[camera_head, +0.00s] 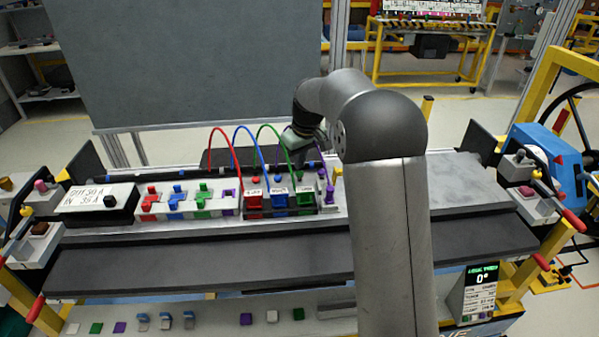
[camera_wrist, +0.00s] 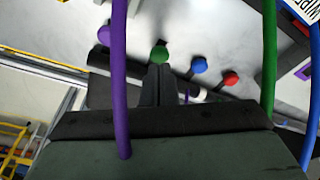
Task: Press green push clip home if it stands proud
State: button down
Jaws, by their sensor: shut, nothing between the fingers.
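In the wrist view the green push clip (camera_wrist: 159,55) shows as a round head on a pale grey panel. My gripper (camera_wrist: 157,70) is shut and empty, and its fingertips appear at or just over the edge of the green head. I cannot tell whether they touch it or whether the clip stands proud. Blue (camera_wrist: 199,65), red (camera_wrist: 230,79) and purple (camera_wrist: 104,36) round heads sit on the same panel. In the head view my gripper (camera_head: 303,140) is behind the coloured cables; its fingertips and the green clip cannot be made out there.
A purple cable (camera_wrist: 120,80) and a green cable (camera_wrist: 269,50) cross close in front of the wrist camera. In the head view looped cables (camera_head: 237,130) rise from red, blue and green blocks beside my arm. A black-and-white box (camera_head: 98,202) stands left. The dark front ledge (camera_head: 200,265) is clear.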

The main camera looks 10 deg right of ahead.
aim_at(300, 173)
jog(key=shift+f+b, duration=0.8)
jog(key=shift+f, duration=0.4)
jog(key=shift+r, duration=0.1)
jog(key=shift+r+p, duration=2.5)
jog(key=shift+r, duration=0.95)
jog(key=shift+s, duration=0.15)
jog(key=s+r+m+b, duration=0.1)
jog(key=s+r+m, duration=0.15)
jog(key=s, duration=1.85)
jog(key=s+f+m+g, duration=0.1)
jog(key=s+f, duration=0.5)
jog(key=s, duration=1.2)
jog(key=shift+m+h+b, duration=0.4)
jog(key=shift+m+b, duration=0.05)
jog(key=shift+m, duration=0.3)
